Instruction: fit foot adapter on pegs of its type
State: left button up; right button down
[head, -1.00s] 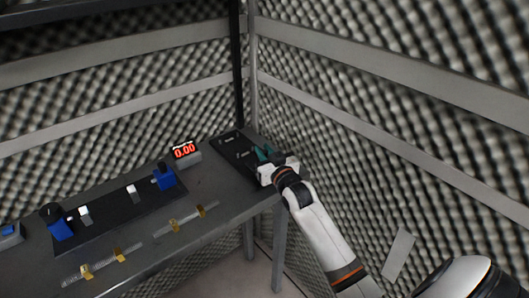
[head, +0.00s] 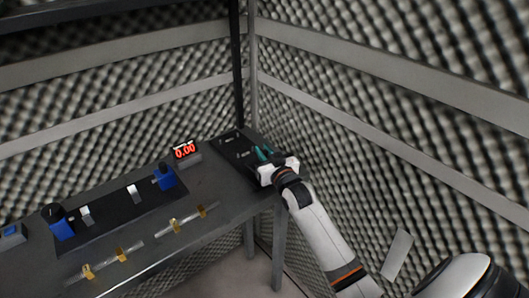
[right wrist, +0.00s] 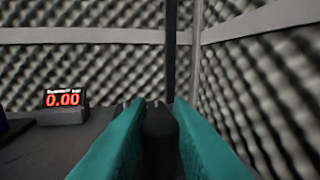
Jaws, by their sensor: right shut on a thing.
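My right gripper (head: 264,153) is over the dark board (head: 228,136) at the far right end of the table. Its teal fingers are shut on a dark, rounded piece, likely the foot adapter (right wrist: 160,124), seen between them in the right wrist view (right wrist: 160,150). The piece's underside is hidden, and I cannot tell whether it touches the board. Small light pegs or fittings (head: 243,155) show on the board, left of the fingers; their types are too small to tell. My left gripper is not in view.
A red "0.00" display (head: 186,152) stands left of the dark board. A long black plate (head: 112,206) with blue blocks (head: 165,178) at its ends lies further left. Rods with brass clamps (head: 174,225) lie along the front edge. Foam walls close in behind and right.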

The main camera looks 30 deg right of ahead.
jog(key=shift+r+p, duration=0.1)
jog(key=shift+p, duration=0.25)
dwell(0.6)
jog(key=shift+f+b, duration=0.9)
jog(key=shift+f, duration=0.5)
jog(key=c, duration=1.2)
grip_release()
jog(key=shift+c, duration=0.2)
jog(key=shift+s, duration=0.15)
jog(key=s+a, duration=0.1)
jog(key=s, duration=1)
jog(key=shift+s+a+b, duration=0.3)
jog(key=shift+s+a, duration=0.05)
